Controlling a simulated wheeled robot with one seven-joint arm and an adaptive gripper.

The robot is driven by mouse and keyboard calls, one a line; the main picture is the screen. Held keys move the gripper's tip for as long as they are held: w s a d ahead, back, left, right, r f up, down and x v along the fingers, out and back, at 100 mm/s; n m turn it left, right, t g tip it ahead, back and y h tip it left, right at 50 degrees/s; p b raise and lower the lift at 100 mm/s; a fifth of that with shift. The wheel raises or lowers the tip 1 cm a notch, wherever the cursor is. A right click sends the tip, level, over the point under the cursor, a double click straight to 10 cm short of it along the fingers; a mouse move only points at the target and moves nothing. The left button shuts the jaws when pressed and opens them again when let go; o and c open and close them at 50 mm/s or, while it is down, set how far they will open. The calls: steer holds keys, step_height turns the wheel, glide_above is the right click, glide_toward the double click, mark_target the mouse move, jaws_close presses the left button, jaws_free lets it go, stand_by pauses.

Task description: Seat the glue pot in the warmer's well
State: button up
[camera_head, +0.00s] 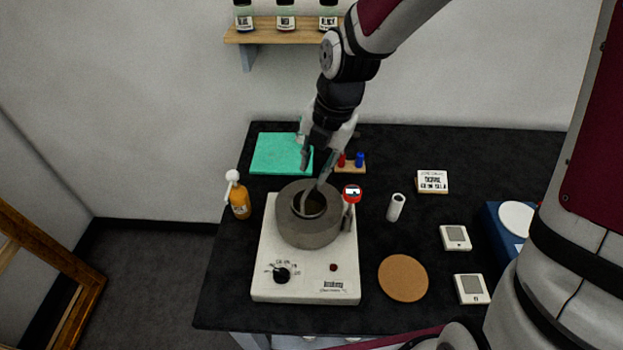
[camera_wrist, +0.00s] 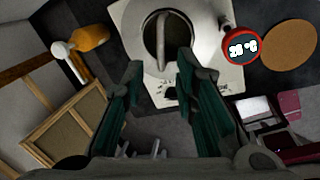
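The warmer (camera_head: 268,240) is a white hot plate with a dial and a thick grey round body on top. It also shows in the wrist view (camera_wrist: 130,20). The glue pot (camera_head: 311,209) shows as a dark round vessel with a rim and a curved handle, inside the opening of the grey body. It also shows in the wrist view (camera_wrist: 153,42), its handle crossing the opening. How deep it sits I cannot tell. My gripper (camera_head: 316,168) is above the pot, fingers apart. In the wrist view the green-padded fingers (camera_wrist: 162,72) hold nothing between them.
A red-rimmed thermometer display (camera_head: 352,193) stands at the warmer's right edge. An amber bottle (camera_head: 239,202) stands left, a green mat (camera_head: 275,153) behind. A white cylinder (camera_head: 395,207), a cork disc (camera_head: 403,278) and small white devices (camera_head: 455,238) lie right. Black tabletop between them is clear.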

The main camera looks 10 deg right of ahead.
steer(key=s+d+r+m+t+h, duration=0.1)
steer(key=s+d+r+m+t, duration=0.1)
steer(key=s+d+r+m, duration=0.3)
steer(key=s+d+r+m+t+h, duration=0.1)
steer(key=s+d+r+m, duration=0.4)
steer(key=s+r+m, duration=0.9)
steer(key=m+t, duration=0.1)
steer(key=m, duration=0.9)
steer(key=shift+d, duration=0.3)
steer(key=shift+w+f+b, duration=0.7)
steer(key=shift+w+f, duration=0.05)
steer(key=shift+w, duration=0.15)
